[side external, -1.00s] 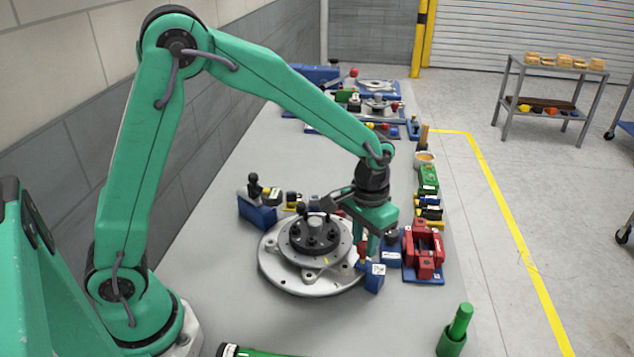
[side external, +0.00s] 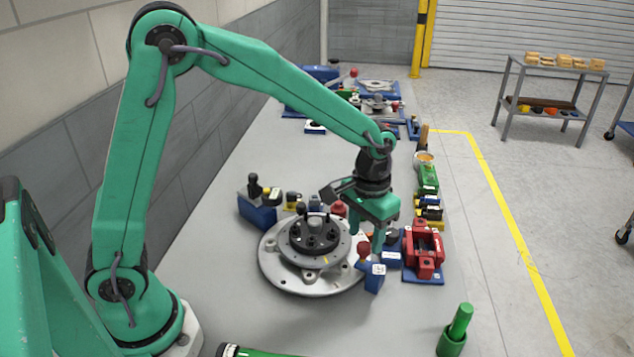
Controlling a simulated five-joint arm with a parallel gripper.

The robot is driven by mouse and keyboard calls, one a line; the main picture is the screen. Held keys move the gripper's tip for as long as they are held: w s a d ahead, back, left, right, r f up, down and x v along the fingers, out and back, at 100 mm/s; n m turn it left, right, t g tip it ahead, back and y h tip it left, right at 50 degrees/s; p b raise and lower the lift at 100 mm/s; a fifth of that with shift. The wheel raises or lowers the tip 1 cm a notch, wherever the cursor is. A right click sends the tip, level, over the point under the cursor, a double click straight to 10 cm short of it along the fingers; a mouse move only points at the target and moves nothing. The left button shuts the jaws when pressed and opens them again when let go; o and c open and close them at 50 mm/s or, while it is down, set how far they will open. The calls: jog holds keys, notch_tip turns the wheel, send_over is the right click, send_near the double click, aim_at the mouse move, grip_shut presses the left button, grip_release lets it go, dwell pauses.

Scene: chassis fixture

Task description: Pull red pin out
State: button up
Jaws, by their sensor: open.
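A red ball-topped pin (side external: 363,251) shows at the blue block (side external: 374,278) on the right front edge of the round metal fixture (side external: 275,276). My gripper (side external: 367,236) points down just above and beside the red pin. Its jaws are open and nothing shows held between them. I cannot tell whether a finger touches the pin. Another red knob (side external: 339,208) stands behind the fixture, partly hidden by my gripper.
A red clamp on a blue base (side external: 424,250) stands close to the right of my gripper. A blue block with a black knob (side external: 257,208) stands at the left. Bare table (side external: 215,260) lies left of the fixture.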

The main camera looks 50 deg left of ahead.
aim_at(359, 244)
jog(key=shift+r, duration=3.15)
jog(key=s+a+r+t, duration=0.2)
jog(key=s+a, duration=0.3)
jog(key=s, duration=0.4)
jog(key=s+a+r+t, duration=0.3)
jog(key=s+a+r, duration=0.2)
jog(key=s, duration=0.5)
jog(key=shift+a+t, duration=0.2)
jog(key=shift+t, duration=0.1)
